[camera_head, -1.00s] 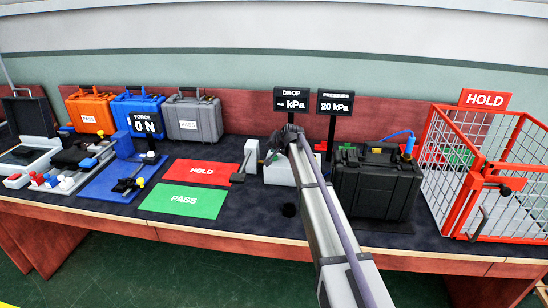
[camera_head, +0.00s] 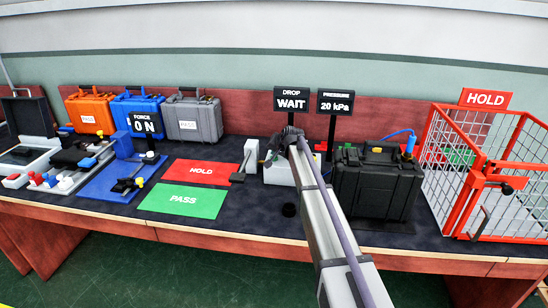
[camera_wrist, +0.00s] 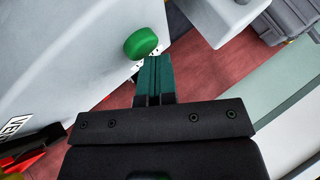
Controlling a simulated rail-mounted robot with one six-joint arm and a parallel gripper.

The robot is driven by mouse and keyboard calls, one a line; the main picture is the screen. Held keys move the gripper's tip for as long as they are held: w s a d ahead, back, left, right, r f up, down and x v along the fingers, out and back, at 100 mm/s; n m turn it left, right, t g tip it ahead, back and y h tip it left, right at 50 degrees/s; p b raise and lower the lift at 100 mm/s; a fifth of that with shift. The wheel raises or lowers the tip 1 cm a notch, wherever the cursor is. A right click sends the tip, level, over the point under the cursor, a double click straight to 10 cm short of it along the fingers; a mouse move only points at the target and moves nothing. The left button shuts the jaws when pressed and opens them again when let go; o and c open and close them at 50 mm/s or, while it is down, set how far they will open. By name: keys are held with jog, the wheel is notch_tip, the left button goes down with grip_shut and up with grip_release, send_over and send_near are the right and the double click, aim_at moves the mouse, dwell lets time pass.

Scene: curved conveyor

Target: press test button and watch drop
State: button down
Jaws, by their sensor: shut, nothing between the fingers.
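The drop display (camera_head: 291,100) reads WAIT, and the pressure display (camera_head: 336,103) beside it reads 20 kPa. In the wrist view, a round green button (camera_wrist: 141,43) stands out from a pale grey box (camera_wrist: 75,55). My gripper (camera_wrist: 155,62) is shut and empty, its fingertips right beside the button; I cannot tell whether they touch. In the head view, my gripper (camera_head: 270,157) is over the pale box (camera_head: 278,175), and my arm hides the button. A black case (camera_head: 376,187) stands right of my arm, with a blue hose at its top.
A red wire cage (camera_head: 446,180) marked HOLD stands at the right. Red HOLD (camera_head: 201,172) and green PASS (camera_head: 183,200) mats lie bare on the left. Orange, blue and grey cases stand at the back left. A force display (camera_head: 146,125) reads 0 N.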

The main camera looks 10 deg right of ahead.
jog(key=shift+r, duration=0.1)
jog(key=shift+r+p, duration=0.85)
jog(key=shift+p, duration=0.15)
notch_tip(320, 180, up, 5)
jog(key=p, duration=0.5)
dwell(0.3)
